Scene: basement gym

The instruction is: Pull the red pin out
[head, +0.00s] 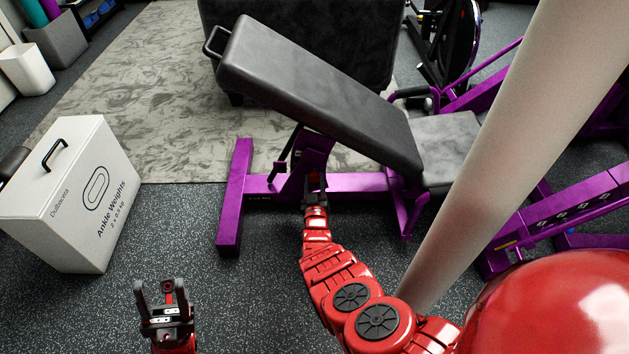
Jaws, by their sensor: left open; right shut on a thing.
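The purple-framed weight bench (240,190) stands ahead with its grey back pad (310,85) tilted up to the left. My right gripper (315,178) reaches in under the pad at the bench's purple upright. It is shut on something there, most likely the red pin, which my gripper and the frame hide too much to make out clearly. My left gripper (160,290) is open and empty over the dark floor at the lower left, well apart from the bench.
A white ankle weights box (70,220) stands on the left. A thick pale post (500,140) rises to the right of my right arm. More purple gym frames (565,215) stand at the right. Speckled floor (180,225) is clear between the box and the bench.

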